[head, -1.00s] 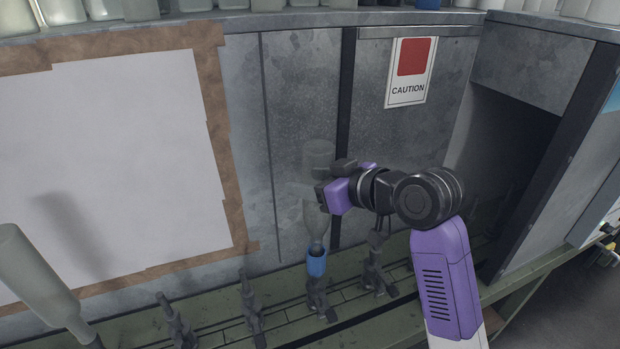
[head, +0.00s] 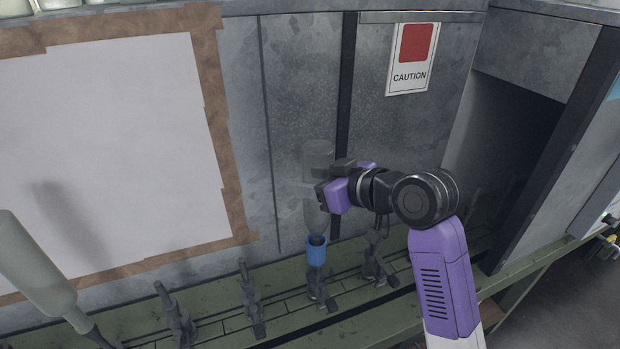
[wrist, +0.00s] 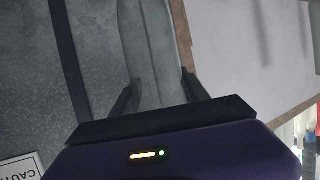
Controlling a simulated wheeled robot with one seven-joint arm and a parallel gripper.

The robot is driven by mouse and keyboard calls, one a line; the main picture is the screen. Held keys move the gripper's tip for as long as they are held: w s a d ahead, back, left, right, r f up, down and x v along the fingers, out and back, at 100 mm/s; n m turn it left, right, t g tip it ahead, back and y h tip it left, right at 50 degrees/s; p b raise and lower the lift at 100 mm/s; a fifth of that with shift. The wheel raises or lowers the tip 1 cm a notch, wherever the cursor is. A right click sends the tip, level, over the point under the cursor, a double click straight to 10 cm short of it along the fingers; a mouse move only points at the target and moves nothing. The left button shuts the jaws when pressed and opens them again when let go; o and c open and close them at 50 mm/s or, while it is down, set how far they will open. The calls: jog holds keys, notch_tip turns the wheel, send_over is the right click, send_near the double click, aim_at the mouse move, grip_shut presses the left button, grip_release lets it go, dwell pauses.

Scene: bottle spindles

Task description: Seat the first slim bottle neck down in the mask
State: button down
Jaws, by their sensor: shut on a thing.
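My gripper (head: 325,190) is shut on a translucent grey slim bottle (head: 317,152), which hangs neck down and looks upright. In the wrist view, the bottle (wrist: 150,45) lies between the two dark fingers (wrist: 160,92). The blue mask (head: 316,251) sits on a spindle directly below the bottle. The bottle's narrow end shows at the mask's upper rim. I cannot tell whether the neck is inside the mask or just above it.
Bare spindles stand to the left (head: 250,300) and right (head: 376,262) of the mask along a green rail (head: 285,318). A larger tilted bottle (head: 35,268) is at far left. A grey metal wall (head: 300,85) with a caution sign (head: 410,65) stands close behind.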

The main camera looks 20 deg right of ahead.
jog(key=shift+f, duration=0.2)
jog(key=c, duration=0.6)
grip_release()
jog(key=shift+o, duration=0.6)
jog(key=shift+f, duration=0.1)
jog(key=v, duration=0.8)
jog(key=shift+b, duration=0.35)
